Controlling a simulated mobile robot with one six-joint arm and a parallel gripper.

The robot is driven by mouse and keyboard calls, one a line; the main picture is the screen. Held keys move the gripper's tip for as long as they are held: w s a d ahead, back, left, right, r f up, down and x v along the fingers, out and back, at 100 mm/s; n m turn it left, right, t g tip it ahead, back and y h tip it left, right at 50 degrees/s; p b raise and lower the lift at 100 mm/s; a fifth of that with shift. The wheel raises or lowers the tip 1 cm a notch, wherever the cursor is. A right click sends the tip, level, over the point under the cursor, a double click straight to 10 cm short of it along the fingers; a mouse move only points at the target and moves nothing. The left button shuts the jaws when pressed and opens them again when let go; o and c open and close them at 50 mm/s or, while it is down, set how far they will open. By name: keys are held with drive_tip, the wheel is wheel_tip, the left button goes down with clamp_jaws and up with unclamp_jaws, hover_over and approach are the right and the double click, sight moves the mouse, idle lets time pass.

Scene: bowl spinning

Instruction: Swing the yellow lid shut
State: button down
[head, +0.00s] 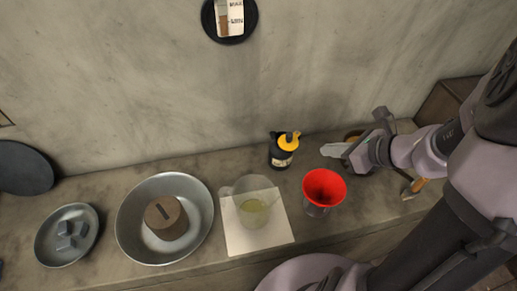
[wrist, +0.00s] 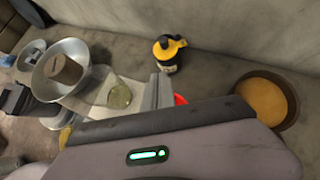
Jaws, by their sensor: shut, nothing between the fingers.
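A dark bottle (head: 281,157) with a pale label stands upright on the counter near the wall. The yellow lid (head: 290,141) is at its top. In the wrist view the bottle (wrist: 168,64) stands beyond my fingers, and the yellow lid (wrist: 176,44) sits across its top, reaching right. I cannot tell the lid's exact angle. My gripper (head: 333,150) is to the right of the bottle, apart from it, its fingers pointing left towards it. The fingers also show in the wrist view (wrist: 158,91), shut and empty.
A red funnel (head: 323,188) stands in front of my gripper. A glass jug (head: 254,196) with pale liquid stands on a white mat (head: 245,242). A metal bowl (head: 134,238) and plate (head: 52,246) are further left. A brown bowl (wrist: 288,111) with orange contents is close by.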

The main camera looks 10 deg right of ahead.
drive_tip(key=b, duration=0.5)
approach(292, 140)
drive_tip(key=x, duration=0.6)
drive_tip(key=shift+a+r, duration=0.1)
